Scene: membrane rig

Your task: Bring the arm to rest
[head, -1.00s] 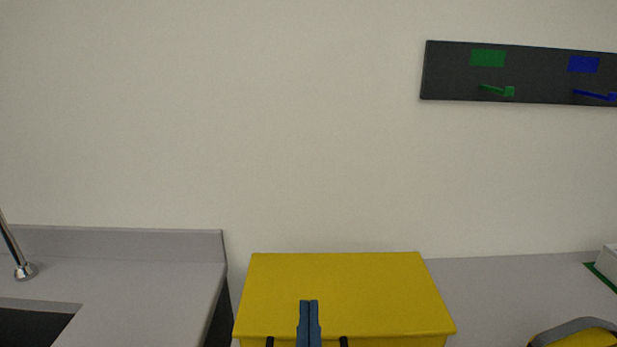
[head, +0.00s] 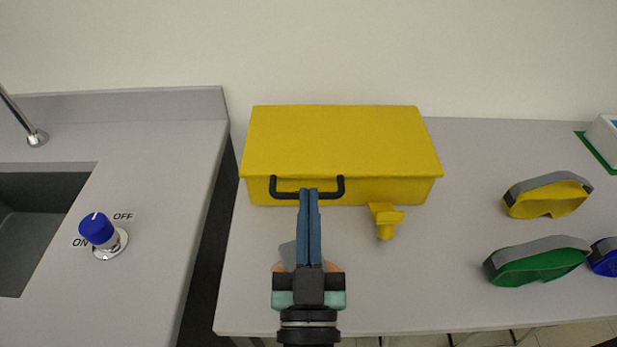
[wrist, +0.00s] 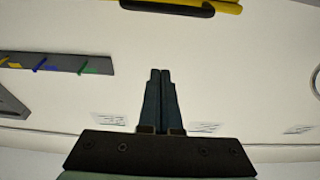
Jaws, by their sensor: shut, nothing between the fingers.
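My gripper (head: 309,192) is in the middle of the head view, its two blue fingers pressed together with nothing between them. It points toward the yellow box (head: 340,140), and its fingertips overlap the box's black handle (head: 336,190) in the picture. I cannot tell from this view whether they touch it. In the wrist view the shut fingers (wrist: 160,75) point up the picture at the pale wall, with a yellow edge and a dark handle (wrist: 165,7) at the top.
Yellow goggles (head: 547,196), green goggles (head: 537,262) and blue goggles (head: 604,256) lie at right. A blue knob (head: 97,229) stands near the sink (head: 35,215). A hook board (wrist: 60,65) hangs on the wall.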

